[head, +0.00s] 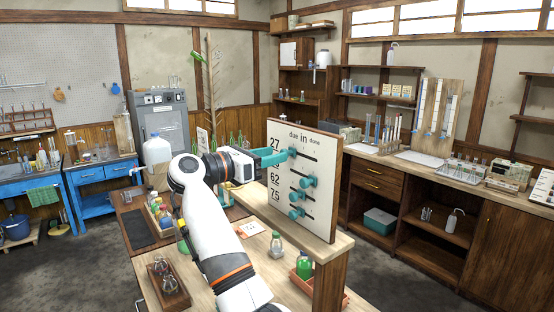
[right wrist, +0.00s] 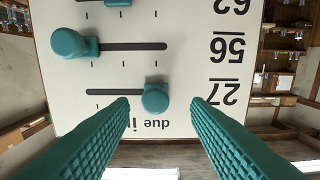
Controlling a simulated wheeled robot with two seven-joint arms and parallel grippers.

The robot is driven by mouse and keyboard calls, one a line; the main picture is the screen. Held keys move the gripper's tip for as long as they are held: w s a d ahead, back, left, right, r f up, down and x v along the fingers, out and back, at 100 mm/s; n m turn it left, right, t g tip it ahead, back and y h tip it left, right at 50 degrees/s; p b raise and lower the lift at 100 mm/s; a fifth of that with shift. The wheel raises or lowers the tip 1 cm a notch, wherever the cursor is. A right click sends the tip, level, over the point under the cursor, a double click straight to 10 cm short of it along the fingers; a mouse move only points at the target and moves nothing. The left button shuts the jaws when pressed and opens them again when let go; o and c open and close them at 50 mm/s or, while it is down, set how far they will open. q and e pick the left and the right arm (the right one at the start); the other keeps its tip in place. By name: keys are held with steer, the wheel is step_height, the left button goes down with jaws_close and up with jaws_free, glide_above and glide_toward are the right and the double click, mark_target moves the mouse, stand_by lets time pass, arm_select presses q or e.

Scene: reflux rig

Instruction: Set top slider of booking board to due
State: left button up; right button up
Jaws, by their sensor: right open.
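The booking board (head: 325,200) is a white upright panel in the head view, with the words due, in and done along its top and several rows of dark slots with teal knobs. The top slider knob (right wrist: 155,97), in the row marked 27, sits at the due end of its slot. It also shows in the head view (head: 292,152), by the fingertips. My right gripper (head: 281,157) is open, its teal fingers (right wrist: 160,103) on either side of the top knob with gaps visible. The left finger covers the done label in the wrist view. My left gripper is not in view.
The second-row knob (right wrist: 72,44) is at the done end of its slot, close to the top row. The board stands on a wooden bench (head: 258,268) with a green bottle (head: 304,266) and a rack of bottles (head: 160,212) nearby.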

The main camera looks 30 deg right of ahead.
steer(key=a+b, duration=0.3)
steer(key=a, duration=0.6)
steer(key=shift+s+a, duration=0.25)
steer(key=shift+a, duration=0.15)
steer(key=shift+f, duration=0.1)
